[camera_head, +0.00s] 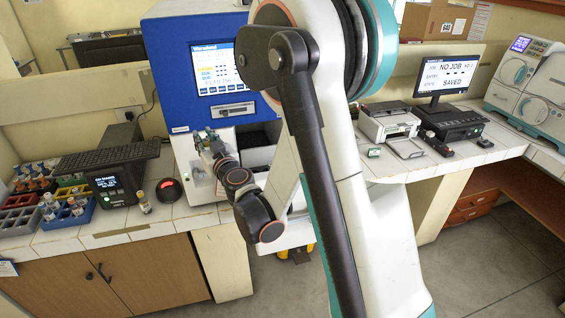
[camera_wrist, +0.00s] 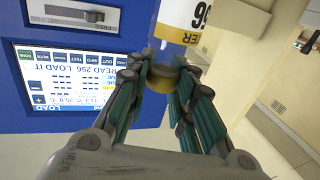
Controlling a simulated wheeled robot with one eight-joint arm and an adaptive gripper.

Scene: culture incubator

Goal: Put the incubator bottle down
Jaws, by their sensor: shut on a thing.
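The bottle (camera_wrist: 184,22) shows in the wrist view, with a clear body, a yellow-and-white label and a dark yellow cap. My gripper (camera_wrist: 165,78) is shut on it at the cap end, and the far end runs out of the top of the picture. In the head view my gripper (camera_head: 207,140) is in front of the blue and white incubator (camera_head: 172,72), above the front of the counter. The held bottle is too small to make out there. The incubator's lit screen (camera_wrist: 75,75) is beside the gripper in the wrist view.
A small bottle (camera_head: 144,203) stands on the tiled counter (camera_head: 187,214) beside a black scanner puck (camera_head: 168,189) with a red light. Coloured racks (camera_head: 78,212) with vials and a dark device (camera_head: 114,186) are further left. A printer (camera_head: 387,122) and monitor stand right.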

